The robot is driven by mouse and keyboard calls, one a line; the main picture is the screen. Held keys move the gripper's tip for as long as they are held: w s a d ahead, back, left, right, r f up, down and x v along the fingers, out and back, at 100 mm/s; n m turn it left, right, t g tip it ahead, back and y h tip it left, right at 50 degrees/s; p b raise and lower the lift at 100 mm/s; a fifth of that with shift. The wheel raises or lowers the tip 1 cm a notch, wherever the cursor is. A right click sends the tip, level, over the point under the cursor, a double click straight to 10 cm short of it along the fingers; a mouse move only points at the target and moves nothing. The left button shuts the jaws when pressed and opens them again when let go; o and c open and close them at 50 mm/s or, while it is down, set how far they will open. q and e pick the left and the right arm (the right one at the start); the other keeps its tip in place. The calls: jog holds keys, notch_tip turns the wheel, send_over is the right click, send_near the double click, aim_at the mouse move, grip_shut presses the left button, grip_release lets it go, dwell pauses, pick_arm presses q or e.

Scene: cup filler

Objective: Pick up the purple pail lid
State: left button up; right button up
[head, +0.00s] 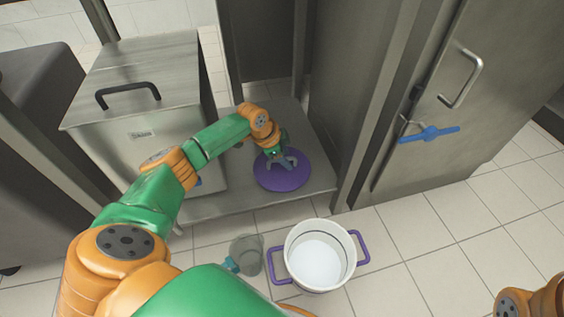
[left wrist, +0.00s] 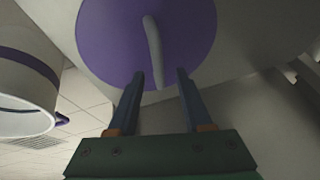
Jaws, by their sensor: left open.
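The purple pail lid (head: 283,181) is a round disc lying flat on the low grey metal shelf, with a light grey bar handle standing on its top. In the left wrist view the lid (left wrist: 105,32) fills the top and its handle (left wrist: 153,50) lies ahead of the two fingers. My left gripper (head: 281,164) is over the lid, close to the handle. Its fingers (left wrist: 160,75) are apart, with the handle's end near the gap between the tips. I cannot tell whether they touch it. The right gripper is out of view.
A white pail (head: 319,258) with purple handles stands open on the tiled floor in front of the shelf (head: 225,203). A clear container (head: 247,256) is beside it. A metal bin (head: 150,85) stands left of the lid, and a steel cabinet (head: 470,140) is at the right.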

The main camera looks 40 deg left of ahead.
pick_arm(q)
grip_shut()
dwell(1.3)
